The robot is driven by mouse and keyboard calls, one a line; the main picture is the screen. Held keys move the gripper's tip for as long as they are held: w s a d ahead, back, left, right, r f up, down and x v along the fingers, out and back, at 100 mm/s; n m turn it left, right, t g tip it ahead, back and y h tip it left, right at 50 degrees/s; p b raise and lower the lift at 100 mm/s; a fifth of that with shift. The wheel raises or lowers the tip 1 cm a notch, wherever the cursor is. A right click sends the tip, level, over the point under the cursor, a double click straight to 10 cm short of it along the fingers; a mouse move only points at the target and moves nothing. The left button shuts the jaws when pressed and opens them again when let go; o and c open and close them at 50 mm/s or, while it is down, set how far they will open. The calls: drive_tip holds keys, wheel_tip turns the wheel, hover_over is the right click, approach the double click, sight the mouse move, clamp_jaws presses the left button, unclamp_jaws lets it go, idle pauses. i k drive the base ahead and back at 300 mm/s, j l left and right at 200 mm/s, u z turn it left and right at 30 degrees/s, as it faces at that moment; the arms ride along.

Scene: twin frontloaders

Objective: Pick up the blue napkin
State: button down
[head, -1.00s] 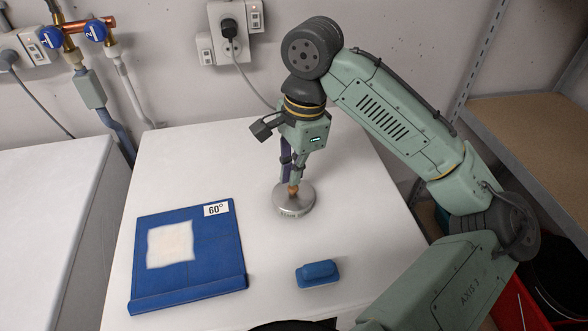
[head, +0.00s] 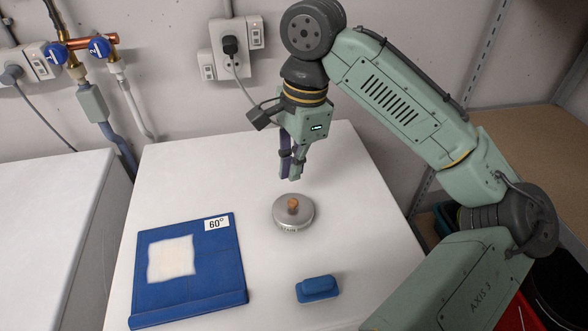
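I see no plain blue napkin. A blue mat or board (head: 205,285) with a "60°" label lies on the white top at the left, with a white square cloth (head: 171,259) on it. A small blue block-like object with a raised top (head: 317,288) lies at the front right. A round silver lidded thing (head: 293,212) with a wooden knob stands behind it. My gripper (head: 290,178) points down just above the knob, apart from it. Its fingertips are close together, and I cannot tell if there is a gap. I see nothing held.
The white top (head: 240,165) is otherwise clear. Another white top (head: 50,210) is at the left, past a gap. Wall sockets (head: 230,48) and blue-handled valves (head: 75,45) are behind. A brown shelf (head: 515,140) is at the right.

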sight(193, 268)
drive_tip(key=k, duration=1)
